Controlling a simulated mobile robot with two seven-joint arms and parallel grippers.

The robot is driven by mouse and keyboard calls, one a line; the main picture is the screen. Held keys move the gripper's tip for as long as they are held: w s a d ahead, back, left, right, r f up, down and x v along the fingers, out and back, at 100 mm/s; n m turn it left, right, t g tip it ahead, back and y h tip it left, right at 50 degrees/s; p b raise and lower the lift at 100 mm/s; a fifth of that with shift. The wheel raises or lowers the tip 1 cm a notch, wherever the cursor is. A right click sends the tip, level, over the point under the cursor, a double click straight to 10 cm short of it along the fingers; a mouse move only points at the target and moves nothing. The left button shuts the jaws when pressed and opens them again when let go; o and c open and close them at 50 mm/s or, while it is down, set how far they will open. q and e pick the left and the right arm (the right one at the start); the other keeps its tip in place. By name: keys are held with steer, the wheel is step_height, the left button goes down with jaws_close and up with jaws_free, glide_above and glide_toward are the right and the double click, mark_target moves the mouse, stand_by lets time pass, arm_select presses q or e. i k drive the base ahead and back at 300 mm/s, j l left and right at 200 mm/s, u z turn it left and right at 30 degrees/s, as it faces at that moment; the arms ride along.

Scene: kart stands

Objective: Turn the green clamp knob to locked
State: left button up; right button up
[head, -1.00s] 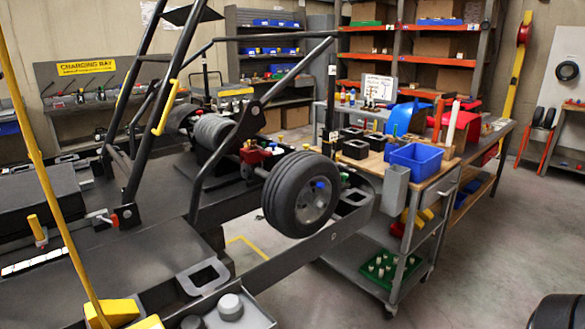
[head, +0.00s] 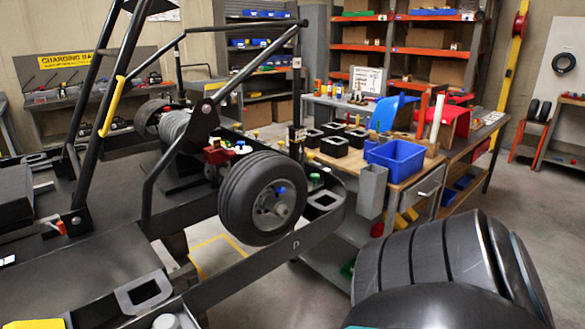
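The kart's rear wheel (head: 262,198) is a black tyre on a grey rim, mounted on the black kart frame near the middle of the head view. A small green knob-like part (head: 314,179) shows just right of the tyre, above the frame rail. Another small green part sits behind the top of the tyre, by a red block (head: 218,154). I cannot tell which of these is the clamp knob, or how it is turned. Neither gripper is in view; a dark ribbed link of my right arm fills the lower right.
A workbench cart (head: 408,176) stands behind the wheel, carrying a blue bin (head: 396,160) and several black square holders. Black kart tubes (head: 200,110) rise at the left. Open floor lies at the right. Shelves (head: 405,47) line the back wall.

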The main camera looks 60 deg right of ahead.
mark_target(313, 177)
steer(key=k+l+u, duration=0.15)
steer(key=l+u, duration=0.15)
steer(key=k+l+u, duration=0.25)
steer(key=l, duration=0.2)
steer(key=k+l+u, duration=0.2)
steer(key=l, duration=0.2)
steer(key=k+l+u, duration=0.15)
steer(key=k+l, duration=0.15)
steer(key=k+l+u, duration=0.1)
steer(key=k+l, duration=0.55)
